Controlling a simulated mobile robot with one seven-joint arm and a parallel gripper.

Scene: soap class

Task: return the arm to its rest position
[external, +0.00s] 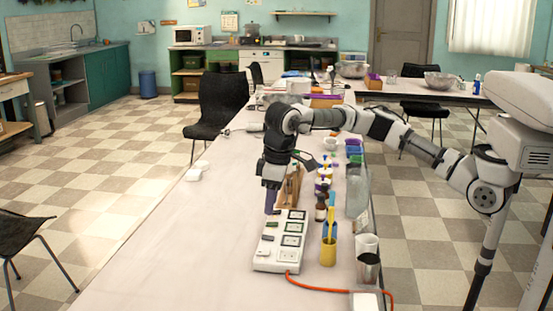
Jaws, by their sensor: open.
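My arm reaches in from the right, across the long pale table (150,245), and bends down at the wrist. My gripper (271,205) points down just above or beside the far left end of a white strip-shaped device (275,262). A narrow purple-blue piece shows at its tip; I cannot tell whether this is a finger or a separate thing. The gripper is open. The gap between its fingers is too small to see.
A yellow holder (328,252), metal cup (368,268), brown bottle (320,207) and wooden rack (288,188) stand close to my gripper. An orange cable (340,291) runs from the device. The table's left part is mostly clear. A black chair (218,103) stands beside it.

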